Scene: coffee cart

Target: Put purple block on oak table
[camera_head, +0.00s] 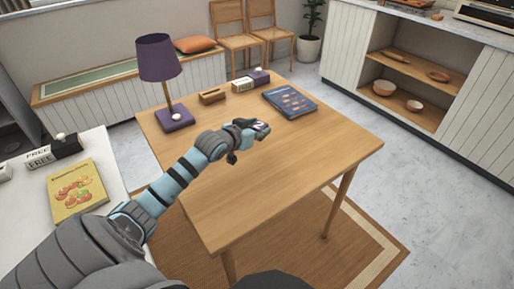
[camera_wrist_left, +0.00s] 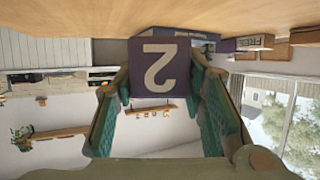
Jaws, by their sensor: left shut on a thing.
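The oak table (camera_head: 300,165) stands in the middle of the head view. My left gripper (camera_head: 255,128) reaches over it from the left and is shut on the purple block (camera_head: 262,127). My right gripper is not in view.
A purple lamp (camera_head: 176,117), a small wooden box (camera_head: 212,96), a lettered block row (camera_head: 250,81) and a blue book (camera_head: 290,103) stand on the far part of the table. The near and right parts are clear. A white counter (camera_head: 105,160) with a yellow book (camera_head: 76,190) is at left.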

